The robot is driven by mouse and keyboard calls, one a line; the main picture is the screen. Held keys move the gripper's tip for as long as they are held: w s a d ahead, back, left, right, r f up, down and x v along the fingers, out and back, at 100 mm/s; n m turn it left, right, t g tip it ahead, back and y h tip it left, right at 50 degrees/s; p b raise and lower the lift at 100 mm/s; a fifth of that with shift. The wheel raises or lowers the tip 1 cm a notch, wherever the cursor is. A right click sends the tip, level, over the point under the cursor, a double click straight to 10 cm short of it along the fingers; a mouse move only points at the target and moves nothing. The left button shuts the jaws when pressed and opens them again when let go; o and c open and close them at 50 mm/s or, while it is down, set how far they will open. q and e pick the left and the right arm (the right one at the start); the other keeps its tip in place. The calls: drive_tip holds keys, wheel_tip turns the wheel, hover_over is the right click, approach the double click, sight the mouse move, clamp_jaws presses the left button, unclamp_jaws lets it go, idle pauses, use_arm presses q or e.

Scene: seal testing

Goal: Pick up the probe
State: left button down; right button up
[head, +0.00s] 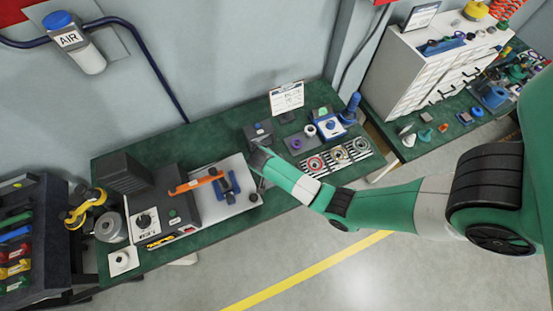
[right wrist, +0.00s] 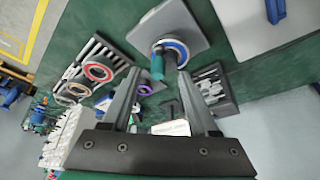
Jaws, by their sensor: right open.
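In the right wrist view, a teal-green cylinder (right wrist: 157,66), which looks like the probe, stands out from a blue-and-white ring (right wrist: 178,50) on a grey square plate (right wrist: 197,22). My right gripper (right wrist: 160,78) is open, with its two fingers on either side of the cylinder in the picture. I cannot tell whether either finger touches it. In the head view, my right gripper (head: 257,158) is over the middle of the green bench, and the arm hides the plate and the cylinder. My left gripper is not in view.
A tray of seal rings (head: 340,157) lies right of my gripper. A dark block (head: 258,133), a purple part (head: 297,143) and a blue fixture (head: 331,127) stand behind. A silver platform (head: 232,200) is at left.

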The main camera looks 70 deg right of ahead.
drive_tip(key=b+x, duration=0.1)
drive_tip(key=x, duration=0.3)
drive_tip(key=shift+s, duration=0.15)
drive_tip(key=shift+r, duration=0.15)
clamp_jaws()
